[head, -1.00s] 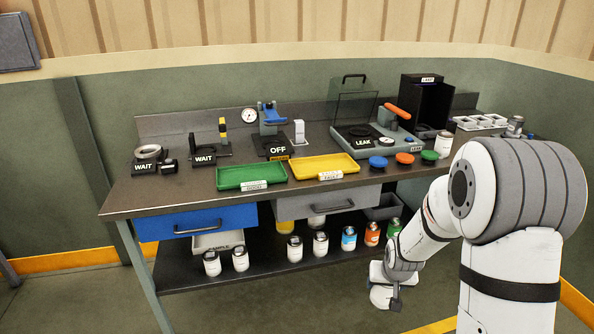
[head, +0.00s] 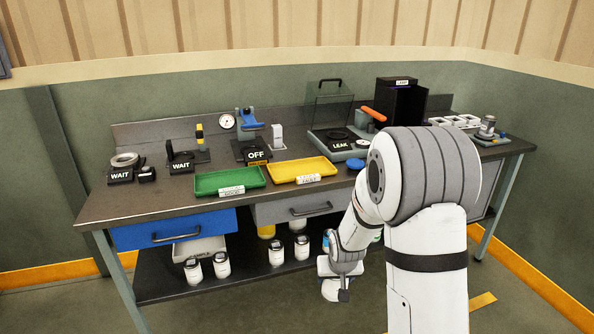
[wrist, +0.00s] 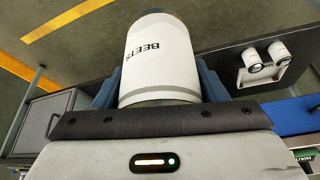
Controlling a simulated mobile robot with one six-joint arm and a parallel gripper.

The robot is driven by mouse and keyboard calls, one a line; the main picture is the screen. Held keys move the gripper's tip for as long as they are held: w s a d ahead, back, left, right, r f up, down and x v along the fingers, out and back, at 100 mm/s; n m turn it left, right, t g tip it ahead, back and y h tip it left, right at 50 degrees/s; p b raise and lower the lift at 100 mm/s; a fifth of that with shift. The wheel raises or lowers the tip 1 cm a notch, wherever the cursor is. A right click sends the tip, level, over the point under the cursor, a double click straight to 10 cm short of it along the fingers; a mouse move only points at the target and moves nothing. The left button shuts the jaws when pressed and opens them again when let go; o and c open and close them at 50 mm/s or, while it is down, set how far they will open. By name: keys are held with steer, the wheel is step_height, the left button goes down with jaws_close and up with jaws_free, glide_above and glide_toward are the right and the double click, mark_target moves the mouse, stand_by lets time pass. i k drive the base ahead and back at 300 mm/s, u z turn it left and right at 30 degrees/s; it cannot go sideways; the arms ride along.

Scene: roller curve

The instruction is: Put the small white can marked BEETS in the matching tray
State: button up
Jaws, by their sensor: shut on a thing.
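The white can marked BEETS (wrist: 158,58) fills the middle of the wrist view, lying between the blue fingers of my gripper (wrist: 160,88), which is shut on it. In the head view my gripper (head: 337,288) hangs low in front of the bench's lower shelf; the can cannot be made out clearly there. A green tray (head: 207,186) and a yellow tray (head: 288,175) sit side by side on the bench top.
A blue drawer (head: 178,232) and a grey drawer (head: 292,208) are under the bench top. Several white cans stand on the lower shelf (head: 160,287). A LEAK station (head: 338,142) stands right of the trays. My arm hides part of the bench's right side.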

mark_target(287, 173)
steer(key=i, duration=0.9)
